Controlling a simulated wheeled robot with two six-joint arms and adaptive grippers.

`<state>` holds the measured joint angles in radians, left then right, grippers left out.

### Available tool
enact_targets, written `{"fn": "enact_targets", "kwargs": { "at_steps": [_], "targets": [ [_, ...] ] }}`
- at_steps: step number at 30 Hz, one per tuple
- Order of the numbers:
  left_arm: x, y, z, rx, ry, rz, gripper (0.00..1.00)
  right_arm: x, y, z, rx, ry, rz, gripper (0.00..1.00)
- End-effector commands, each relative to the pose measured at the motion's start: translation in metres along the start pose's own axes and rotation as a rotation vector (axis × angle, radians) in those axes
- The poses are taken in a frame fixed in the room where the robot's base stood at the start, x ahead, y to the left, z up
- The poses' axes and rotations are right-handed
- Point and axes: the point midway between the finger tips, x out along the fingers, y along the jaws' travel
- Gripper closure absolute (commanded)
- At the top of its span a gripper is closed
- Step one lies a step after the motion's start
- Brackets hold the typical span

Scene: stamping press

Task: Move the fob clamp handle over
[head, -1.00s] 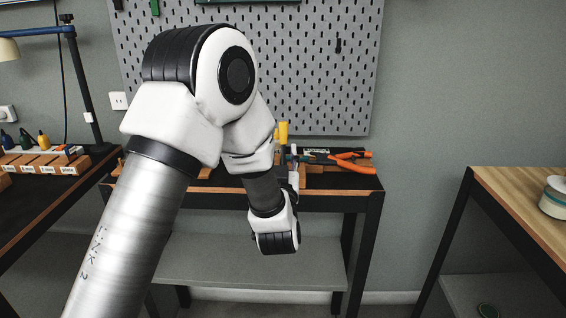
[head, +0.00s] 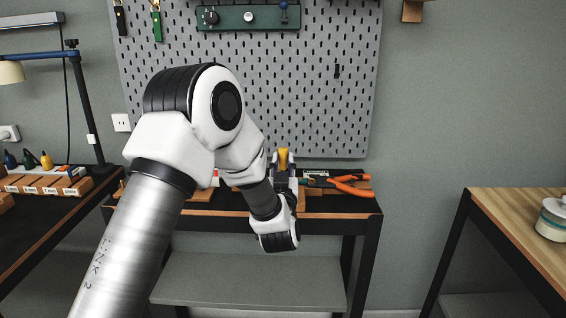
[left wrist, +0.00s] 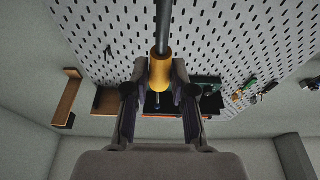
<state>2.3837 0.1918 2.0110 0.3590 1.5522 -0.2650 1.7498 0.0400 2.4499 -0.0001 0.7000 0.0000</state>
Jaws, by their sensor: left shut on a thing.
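The yellow clamp handle (head: 283,157) stands up at the bench, in front of the pegboard. My left gripper (head: 283,167) is shut on it, one finger on each side. In the left wrist view the yellow handle (left wrist: 160,74) sits between the two fingertips (left wrist: 160,68), with a dark rod running from it toward the top edge. The rest of the clamp is mostly hidden by my wrist and the bench clutter. My right gripper is in neither view.
Orange-handled pliers (head: 350,186) lie on the bench (head: 330,216) just right of the gripper. A pegboard (head: 300,100) rises behind. A wooden table (head: 530,215) with a round container stands at right; a dark bench with labelled wooden blocks (head: 45,185) is at left.

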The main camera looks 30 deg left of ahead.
Motion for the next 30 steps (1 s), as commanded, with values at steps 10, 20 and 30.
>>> {"fn": "enact_targets", "kwargs": {
  "at_steps": [10, 20, 30],
  "targets": [
    [-0.018, 0.0, -0.004, 0.001, -0.002, 0.002, 0.95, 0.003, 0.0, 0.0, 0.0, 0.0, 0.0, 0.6],
    [-0.021, 0.0, -0.004, 0.0, -0.001, 0.001, 0.94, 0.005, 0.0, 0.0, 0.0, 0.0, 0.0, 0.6],
    [-0.043, 0.0, -0.004, 0.001, -0.002, 0.002, 0.95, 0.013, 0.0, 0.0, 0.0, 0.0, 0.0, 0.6]
  ]
}}
